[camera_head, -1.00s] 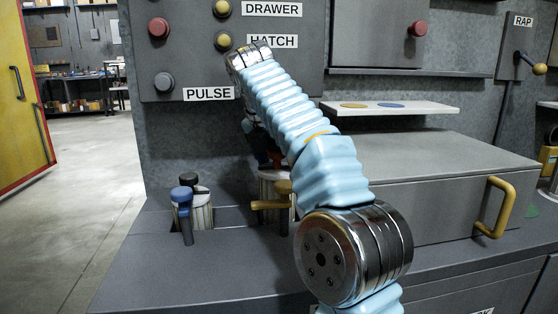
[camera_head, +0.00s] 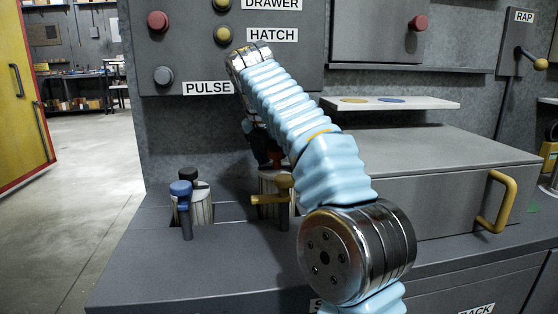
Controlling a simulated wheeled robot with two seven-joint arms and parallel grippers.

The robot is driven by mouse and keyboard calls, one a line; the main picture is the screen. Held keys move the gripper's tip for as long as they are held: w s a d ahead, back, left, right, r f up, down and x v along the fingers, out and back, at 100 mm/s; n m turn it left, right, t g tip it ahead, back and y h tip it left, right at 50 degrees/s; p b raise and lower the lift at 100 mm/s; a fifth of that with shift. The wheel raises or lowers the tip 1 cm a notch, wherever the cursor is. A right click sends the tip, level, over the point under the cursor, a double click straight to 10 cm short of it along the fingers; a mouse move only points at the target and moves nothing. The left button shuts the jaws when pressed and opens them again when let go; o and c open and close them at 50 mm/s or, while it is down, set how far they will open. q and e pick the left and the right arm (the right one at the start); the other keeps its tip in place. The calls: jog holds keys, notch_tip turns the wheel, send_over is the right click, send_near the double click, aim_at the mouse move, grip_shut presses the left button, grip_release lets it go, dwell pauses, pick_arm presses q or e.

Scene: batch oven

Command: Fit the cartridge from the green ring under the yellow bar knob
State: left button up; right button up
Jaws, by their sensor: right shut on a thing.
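My right gripper (camera_head: 268,161) is low over the holder with the yellow bar knob (camera_head: 272,199), at the front of the counter. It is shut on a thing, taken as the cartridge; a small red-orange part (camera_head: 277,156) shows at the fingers. The rest is hidden behind my light blue right arm. I cannot tell whether the held piece touches the holder, a pale ribbed cylinder (camera_head: 272,184). A green patch (camera_head: 533,209), perhaps the green ring, lies on the counter at the far right. My left gripper is not in view.
A grey drawer box with a yellow handle (camera_head: 496,203) is at the right. A pale shelf (camera_head: 425,103) with yellow and blue discs is above it. A button panel (camera_head: 185,48) is behind.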

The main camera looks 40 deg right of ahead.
jog(key=shift+f+b, duration=1.1)
jog(key=shift+f, duration=0.45)
dwell(1.2)
jog(key=o, duration=1.6)
jog(key=shift+c, duration=0.2)
